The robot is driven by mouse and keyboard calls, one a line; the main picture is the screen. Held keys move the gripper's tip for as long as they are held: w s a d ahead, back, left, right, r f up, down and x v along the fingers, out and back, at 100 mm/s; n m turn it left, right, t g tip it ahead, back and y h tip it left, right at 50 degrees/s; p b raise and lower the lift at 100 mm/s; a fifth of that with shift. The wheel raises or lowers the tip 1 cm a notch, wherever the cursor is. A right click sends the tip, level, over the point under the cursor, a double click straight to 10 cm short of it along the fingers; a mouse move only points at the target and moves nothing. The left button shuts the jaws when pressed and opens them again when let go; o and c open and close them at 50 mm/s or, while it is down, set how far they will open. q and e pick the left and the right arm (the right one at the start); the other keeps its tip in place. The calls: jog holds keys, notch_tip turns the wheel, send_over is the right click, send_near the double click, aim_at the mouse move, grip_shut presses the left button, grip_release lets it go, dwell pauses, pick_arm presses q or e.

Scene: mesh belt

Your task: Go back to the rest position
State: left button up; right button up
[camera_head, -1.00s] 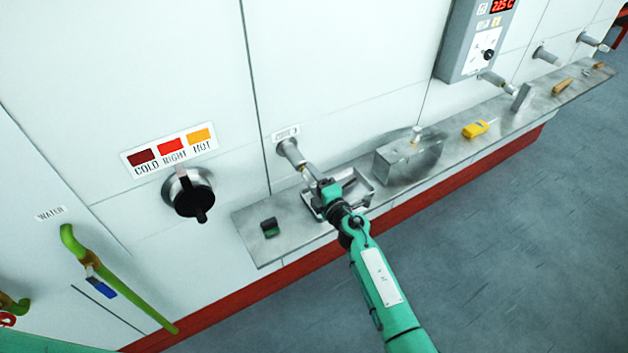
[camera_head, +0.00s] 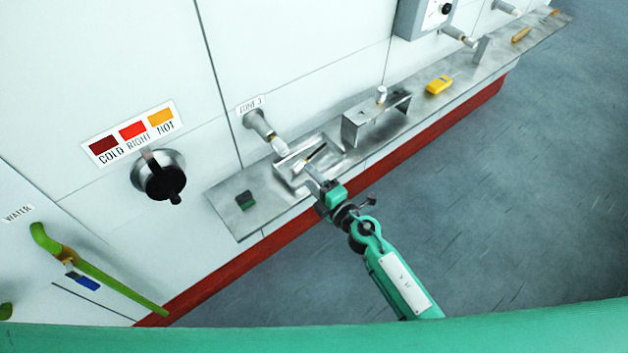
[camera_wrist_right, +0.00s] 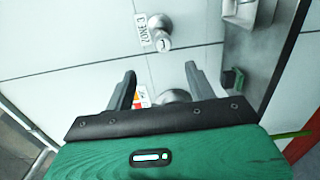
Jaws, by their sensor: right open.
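My right gripper (camera_head: 312,182) is green and black and sits over the front edge of the metal shelf (camera_head: 225,212), beside a small metal tray (camera_head: 290,170). It also shows in the right wrist view (camera_wrist_right: 160,82), where the two dark fingers stand apart with nothing between them. Behind them is the white wall with a "ZONE 3" label and a pipe stub (camera_wrist_right: 157,36). My left gripper is not in view; a green band of my own body crosses the bottom of the head view.
The shelf carries a dark green block (camera_head: 245,200), a metal bracket (camera_head: 360,128) and a yellow device (camera_head: 438,85). A black knob (camera_head: 162,178) and a green pipe lever (camera_head: 100,275) stick out from the wall (camera_head: 300,50). The grey floor (camera_head: 520,200) at right is clear.

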jog(key=shift+s+d, duration=0.2)
jog(key=shift+s, duration=0.05)
dwell(0.4)
jog(key=s+d+f+m+g+h+b, duration=0.1)
jog(key=s+d+f+m+g+h, duration=0.25)
jog(key=f, duration=0.85)
jog(key=s+d+f+m+h+b, duration=0.15)
jog(key=s+d+f+m, duration=0.4)
jog(key=f, duration=0.75)
jog(key=s+d+f+m+g+h+b, duration=0.1)
jog(key=s+d+f+m+h, duration=0.3)
jog(key=f, duration=0.8)
jog(key=s+d+f+m+g+b, duration=0.1)
jog(key=s+d+f+m+g, duration=0.2)
jog(key=s+f, duration=0.4)
jog(key=s+d+f+m+g+h+b, duration=0.1)
jog(key=s+d+f+m+g, duration=0.2)
jog(key=s, duration=1.4)
jog(key=s+d+f+m+g+b, duration=0.1)
jog(key=s+d+f+m+g, duration=0.2)
jog(key=s+f, duration=0.8)
jog(key=shift+s+d+f+m, duration=0.25)
jog(key=shift+s+d+m, duration=0.15)
jog(key=shift+d, duration=0.7)
